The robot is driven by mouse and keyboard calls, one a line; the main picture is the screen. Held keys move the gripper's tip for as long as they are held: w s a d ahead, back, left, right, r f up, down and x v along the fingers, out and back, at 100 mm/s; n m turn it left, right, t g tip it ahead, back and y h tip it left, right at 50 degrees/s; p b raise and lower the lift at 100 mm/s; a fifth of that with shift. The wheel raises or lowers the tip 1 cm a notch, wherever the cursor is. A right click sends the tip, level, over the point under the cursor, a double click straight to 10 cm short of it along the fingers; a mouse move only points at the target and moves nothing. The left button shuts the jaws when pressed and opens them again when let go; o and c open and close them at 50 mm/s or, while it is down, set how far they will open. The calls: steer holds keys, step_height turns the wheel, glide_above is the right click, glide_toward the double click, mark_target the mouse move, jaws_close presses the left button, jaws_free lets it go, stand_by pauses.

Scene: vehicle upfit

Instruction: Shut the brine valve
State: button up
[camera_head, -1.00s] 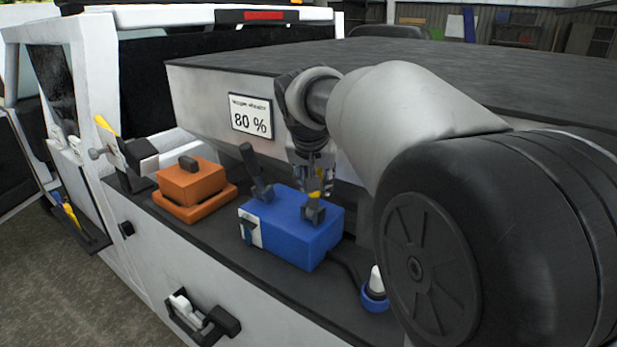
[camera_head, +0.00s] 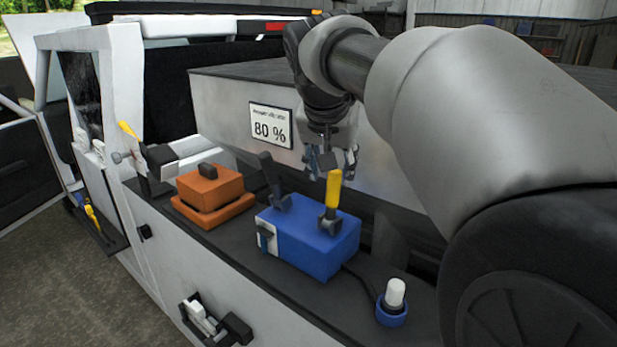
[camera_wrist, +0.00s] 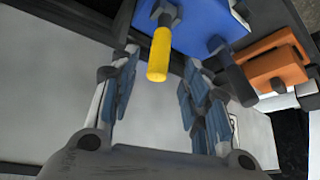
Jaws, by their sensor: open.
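A blue box (camera_head: 310,243) on the truck's side ledge carries two levers. One lever has a yellow handle (camera_head: 334,188) and stands nearly upright; the other has a dark handle (camera_head: 270,172) and leans left. No readable label shows which is the brine valve. My gripper (camera_head: 332,164) is open and empty, just above and behind the yellow handle, apart from it. In the wrist view, the yellow handle (camera_wrist: 160,56) shows between my open fingers (camera_wrist: 160,72), with the dark handle (camera_wrist: 234,78) to the right.
An orange box (camera_head: 211,189) stands left of the blue box. A white-topped knob in a blue ring (camera_head: 392,311) is at its right. Behind rises a grey hopper wall with an "80 %" sign (camera_head: 271,125). Another yellow-handled part (camera_head: 129,131) is at the far left.

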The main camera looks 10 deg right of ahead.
steer(key=v, duration=0.2)
steer(key=shift+s+r, duration=0.1)
steer(key=shift+r, duration=0.15)
steer(key=s+a+f+n+y, duration=0.1)
steer(key=s+a+f+n, duration=0.15)
steer(key=s+f, duration=0.85)
steer(key=s+a+f+n+y, duration=0.15)
steer(key=s+f+n, duration=0.4)
steer(key=s, duration=0.95)
step_height(320, 180, down, 36)
steer(key=s+m+g+b, duration=0.1)
steer(key=s+m+b, duration=0.1)
steer(key=b, duration=3)
steer(key=shift+d, duration=0.45)
